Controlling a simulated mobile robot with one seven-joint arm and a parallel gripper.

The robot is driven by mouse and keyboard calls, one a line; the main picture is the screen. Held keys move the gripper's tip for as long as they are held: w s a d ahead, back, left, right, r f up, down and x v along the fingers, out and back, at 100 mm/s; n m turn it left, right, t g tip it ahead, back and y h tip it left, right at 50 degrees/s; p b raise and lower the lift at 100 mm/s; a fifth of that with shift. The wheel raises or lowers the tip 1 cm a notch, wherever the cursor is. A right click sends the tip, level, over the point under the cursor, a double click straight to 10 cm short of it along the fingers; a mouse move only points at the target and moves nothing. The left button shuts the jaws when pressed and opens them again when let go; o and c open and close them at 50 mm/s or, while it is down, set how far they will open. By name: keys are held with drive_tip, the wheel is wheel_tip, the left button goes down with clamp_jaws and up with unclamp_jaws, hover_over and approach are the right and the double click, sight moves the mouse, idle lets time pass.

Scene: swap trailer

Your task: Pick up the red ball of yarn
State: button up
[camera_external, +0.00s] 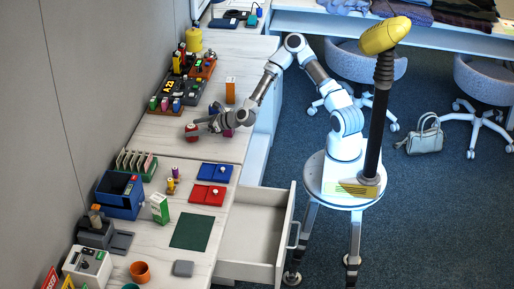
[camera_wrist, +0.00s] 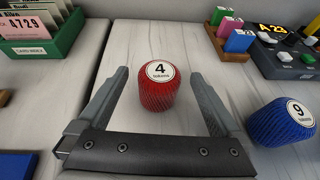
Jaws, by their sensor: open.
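The red ball of yarn (camera_wrist: 158,88) stands on the pale wood-grain counter in the wrist view. It has a white round label reading "4 tokens" on top. It also shows in the external view as a small red shape (camera_external: 191,132) at the tip of my gripper. My gripper (camera_wrist: 158,92) is open. Its two grey fingers lie on either side of the red ball, with a visible gap on each side. A blue yarn-like ball (camera_wrist: 282,122) labelled "9 tokens" sits to the right, outside the fingers.
A green card box (camera_wrist: 45,38) is at the upper left of the wrist view. A dark display unit (camera_wrist: 280,45) and a wooden rack (camera_wrist: 225,45) are at the upper right. In the external view, an open drawer (camera_external: 250,225) juts from the counter's front.

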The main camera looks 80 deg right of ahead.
drive_tip(key=x, duration=0.5)
drive_tip(key=shift+f, duration=0.1)
drive_tip(key=shift+c, duration=0.2)
